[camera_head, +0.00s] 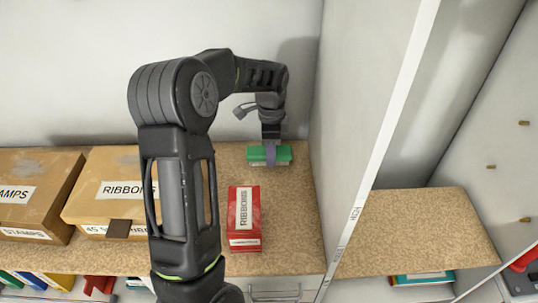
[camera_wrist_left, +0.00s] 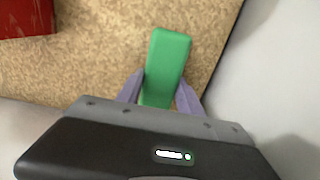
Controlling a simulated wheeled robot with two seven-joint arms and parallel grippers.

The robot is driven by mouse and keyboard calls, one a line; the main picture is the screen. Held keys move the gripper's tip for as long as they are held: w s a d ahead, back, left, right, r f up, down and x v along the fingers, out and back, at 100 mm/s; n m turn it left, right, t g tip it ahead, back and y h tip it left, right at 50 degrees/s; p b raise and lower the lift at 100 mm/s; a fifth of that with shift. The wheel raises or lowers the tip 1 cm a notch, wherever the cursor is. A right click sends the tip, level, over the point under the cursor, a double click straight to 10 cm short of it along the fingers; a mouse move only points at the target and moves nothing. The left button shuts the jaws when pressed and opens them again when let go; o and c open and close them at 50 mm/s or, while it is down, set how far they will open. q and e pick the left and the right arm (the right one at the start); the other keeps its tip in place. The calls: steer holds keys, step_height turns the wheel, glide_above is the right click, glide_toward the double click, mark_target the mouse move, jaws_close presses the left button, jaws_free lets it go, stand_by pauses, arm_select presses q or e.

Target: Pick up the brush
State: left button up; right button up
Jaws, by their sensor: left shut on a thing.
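The brush is a green block (camera_head: 252,155) at the back right of the speckled shelf in the head view, close to the upright divider. It also shows in the left wrist view as a long green block (camera_wrist_left: 165,55). My left gripper (camera_head: 270,156) comes down on it from above, and its purple fingers (camera_wrist_left: 160,97) are shut on the block's sides. The end of the brush inside the gripper is hidden. I cannot tell whether the brush touches the shelf. My right gripper is not in view.
A red box (camera_head: 244,218) labelled ribbons stands on the shelf in front of the brush. Cardboard boxes, a ribbons box (camera_head: 110,185) and a stamps box (camera_head: 35,190), stand to the left. A white divider (camera_head: 365,120) rises close on the right. Bare shelf (camera_head: 295,205) lies right of the red box.

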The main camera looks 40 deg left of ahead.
arm_select(q)
steer(key=shift+r, duration=0.1)
step_height(320, 180, up, 5)
steer(key=p, duration=0.4)
steer(key=shift+r, duration=2.4)
steer(key=o, duration=0.9)
steer(key=shift+c, duration=0.2)
steer(key=c, duration=0.6)
steer(key=shift+d, duration=0.1)
steer(key=shift+c, duration=0.2)
